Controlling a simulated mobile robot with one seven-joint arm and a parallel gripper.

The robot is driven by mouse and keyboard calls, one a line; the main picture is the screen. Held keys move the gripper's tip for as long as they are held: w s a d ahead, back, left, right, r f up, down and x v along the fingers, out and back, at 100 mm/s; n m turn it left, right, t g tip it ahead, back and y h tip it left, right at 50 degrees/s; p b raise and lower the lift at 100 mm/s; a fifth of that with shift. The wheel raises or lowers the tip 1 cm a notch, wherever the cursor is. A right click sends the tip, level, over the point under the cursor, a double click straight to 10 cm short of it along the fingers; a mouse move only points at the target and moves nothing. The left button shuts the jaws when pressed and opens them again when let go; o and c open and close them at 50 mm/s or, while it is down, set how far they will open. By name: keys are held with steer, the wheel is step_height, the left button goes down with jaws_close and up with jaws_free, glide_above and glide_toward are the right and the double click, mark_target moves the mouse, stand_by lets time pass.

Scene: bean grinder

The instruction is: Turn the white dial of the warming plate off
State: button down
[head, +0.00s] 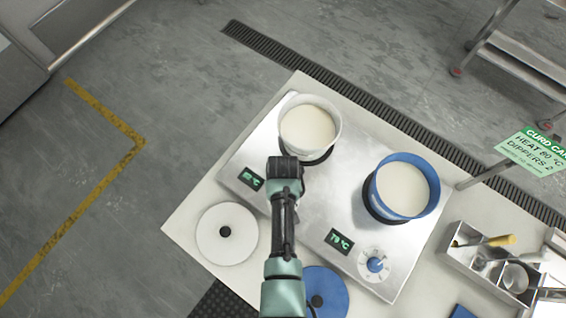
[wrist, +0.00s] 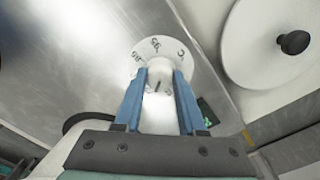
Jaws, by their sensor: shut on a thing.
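The steel warming plate (head: 325,195) lies on a pale table. Its white dial (wrist: 159,78) shows in the wrist view, a white knob with a dark pointer line on a round scale with numbers. My gripper (wrist: 163,84) is shut on the knob, one blue finger on each side. In the head view my gripper (head: 285,166) hides the dial. A green display (head: 251,178) beside it is partly legible. A white pot (head: 307,127) of pale liquid stands just behind my gripper.
A blue pot (head: 403,189) stands on the plate's right, with a blue dial (head: 375,265) and a 79 °C display (head: 339,240) in front. A white lid (head: 227,234) and a blue lid (head: 328,291) lie nearby. A steel tray (head: 490,262) holds utensils at right.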

steer(key=n, duration=0.4)
steer(key=shift+n+p, duration=0.3)
steer(key=n, duration=0.4)
steer(key=shift+n, duration=0.3)
steer(key=n+p, duration=0.1)
steer(key=n, duration=0.3)
steer(key=shift+n, duration=2.2)
steer(key=shift+c, duration=2.4)
jaws_free()
step_height(320, 180, up, 13)
